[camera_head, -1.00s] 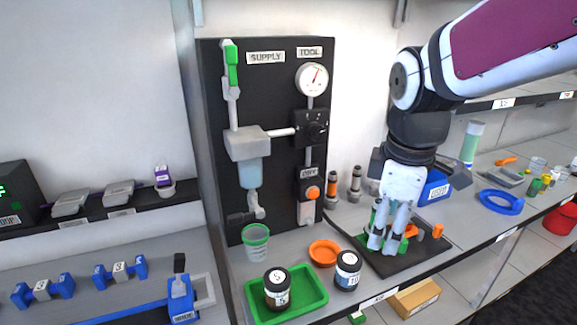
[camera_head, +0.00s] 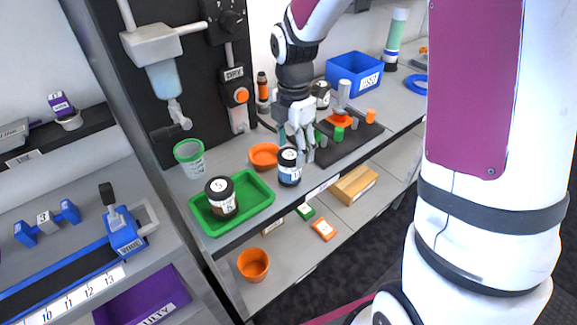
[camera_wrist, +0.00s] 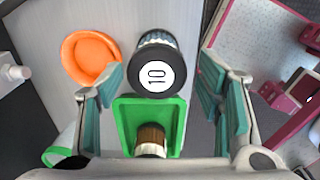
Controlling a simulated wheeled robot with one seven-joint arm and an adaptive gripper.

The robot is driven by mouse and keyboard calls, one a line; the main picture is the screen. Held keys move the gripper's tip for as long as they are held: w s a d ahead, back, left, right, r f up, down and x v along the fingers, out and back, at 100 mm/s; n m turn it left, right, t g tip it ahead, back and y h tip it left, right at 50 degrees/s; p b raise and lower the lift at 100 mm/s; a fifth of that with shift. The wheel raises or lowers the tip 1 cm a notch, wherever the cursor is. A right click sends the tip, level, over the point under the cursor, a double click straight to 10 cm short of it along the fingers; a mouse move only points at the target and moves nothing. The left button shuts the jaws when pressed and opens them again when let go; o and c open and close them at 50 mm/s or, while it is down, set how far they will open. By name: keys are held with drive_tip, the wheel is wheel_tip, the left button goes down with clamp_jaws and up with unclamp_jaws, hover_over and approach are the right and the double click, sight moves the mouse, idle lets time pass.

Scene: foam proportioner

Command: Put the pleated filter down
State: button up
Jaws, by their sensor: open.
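Two black-capped cylinders are near my gripper. The one marked 10 (camera_head: 289,167) stands upright on the bench right of the green tray (camera_head: 262,184); its side shows blue and white bands. The other cylinder (camera_head: 221,197), marked 5, stands upright in the tray. I cannot tell for certain which is the pleated filter. My gripper (camera_head: 301,142) is beside and behind the 10 cylinder in the head view. In the wrist view my gripper (camera_wrist: 160,78) is open, with the 10 cap (camera_wrist: 156,72) lying between the fingers' lines and no finger clearly touching it.
An orange dish (camera_head: 263,155) and a green-rimmed cup (camera_head: 190,157) stand close by. A black mat (camera_head: 350,143) with small parts lies right. A blue bin (camera_head: 352,72) stands behind it, a black-capped item (camera_head: 320,93) near its left end. The lower shelf holds a cardboard box (camera_head: 354,185).

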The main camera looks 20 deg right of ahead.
sight(289, 166)
drive_tip(key=f, duration=0.3)
drive_tip(key=a+f, duration=0.1)
drive_tip(key=f, duration=0.1)
drive_tip(key=shift+f, duration=0.2)
drive_tip(key=shift+d+f, duration=0.1)
drive_tip(key=shift+f, duration=0.5)
drive_tip(key=shift+c, duration=0.5)
drive_tip(key=c, duration=1)
drive_tip(key=shift+r, duration=0.1)
